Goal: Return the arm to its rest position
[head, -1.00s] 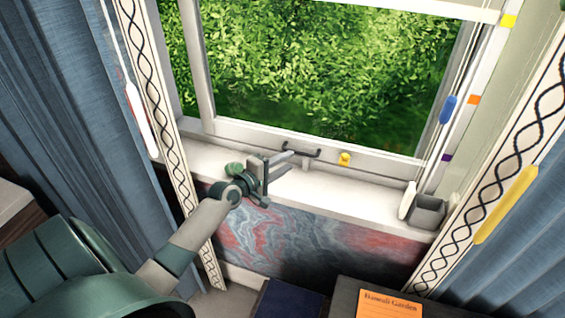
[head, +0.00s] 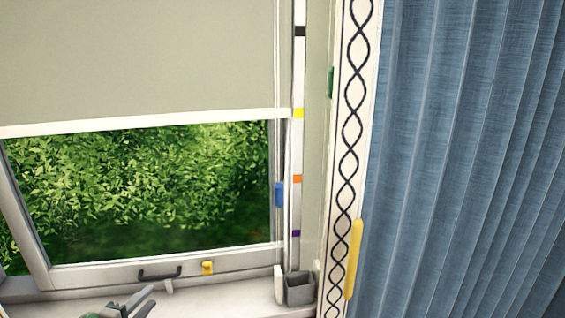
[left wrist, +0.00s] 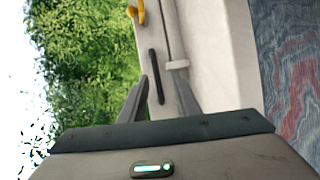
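My left gripper (head: 142,301) shows at the bottom left of the head view, low in front of the window sill. Most of its arm is out of the picture. In the left wrist view its two fingers (left wrist: 163,88) stand apart with nothing held between them. The dark window handle (left wrist: 153,78) lies beyond the fingers and appears clear of them. The handle (head: 160,273) also shows on the lower sash in the head view. My right gripper is in neither view.
A yellow latch (head: 208,268) sits on the sash near the handle. A grey box (head: 299,289) stands at the sill's right end. A roller blind (head: 140,60) covers the upper window.

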